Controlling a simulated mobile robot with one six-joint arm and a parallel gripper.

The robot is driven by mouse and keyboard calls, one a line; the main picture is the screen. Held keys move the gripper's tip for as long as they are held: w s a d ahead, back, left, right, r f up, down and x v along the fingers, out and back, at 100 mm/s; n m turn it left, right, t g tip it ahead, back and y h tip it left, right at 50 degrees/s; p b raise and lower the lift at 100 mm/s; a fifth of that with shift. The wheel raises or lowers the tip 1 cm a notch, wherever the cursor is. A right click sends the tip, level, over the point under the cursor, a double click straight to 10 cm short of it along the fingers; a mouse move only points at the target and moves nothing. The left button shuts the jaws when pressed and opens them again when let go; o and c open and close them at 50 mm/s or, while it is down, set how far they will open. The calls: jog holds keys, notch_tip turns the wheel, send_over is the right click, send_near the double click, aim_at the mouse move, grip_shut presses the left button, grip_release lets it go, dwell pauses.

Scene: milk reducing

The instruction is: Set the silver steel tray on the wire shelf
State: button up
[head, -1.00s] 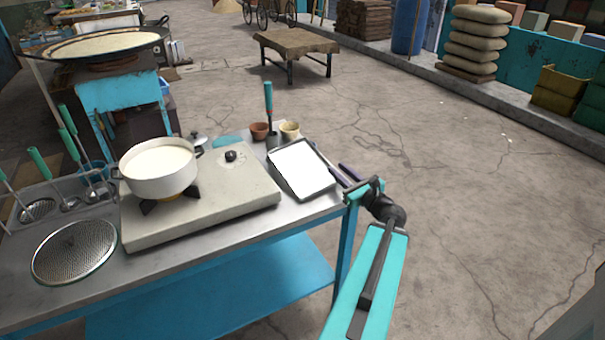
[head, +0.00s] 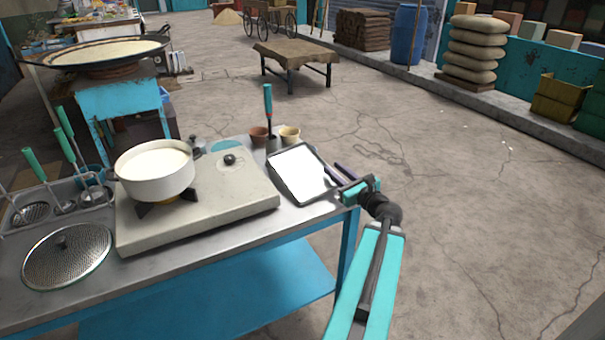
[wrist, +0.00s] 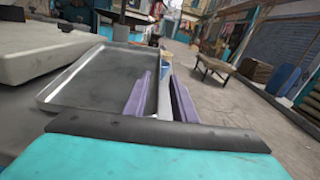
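The silver steel tray (head: 300,174) lies on the right end of the steel table, its flat inside reflecting bright white in the head view. In the wrist view the tray (wrist: 95,80) looks grey, with a raised rim. My gripper (head: 342,172) is at the tray's right edge. In the wrist view its two purple fingers (wrist: 160,95) stand apart, the left one over the tray's inside and the right one outside, with the right rim between them. A gap shows between the fingers; contact with the rim is not clear. I see no wire shelf.
A burner (head: 195,205) with a white milk pot (head: 155,178) stands left of the tray. Two small cups (head: 289,135) and a teal-handled tool (head: 268,105) are behind it. A strainer lid (head: 68,257) lies front left. Open floor is to the right.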

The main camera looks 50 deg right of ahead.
jog(key=shift+p+x, duration=0.3)
jog(key=shift+x, duration=2.3)
jog(key=shift+f, duration=0.1)
grip_shut()
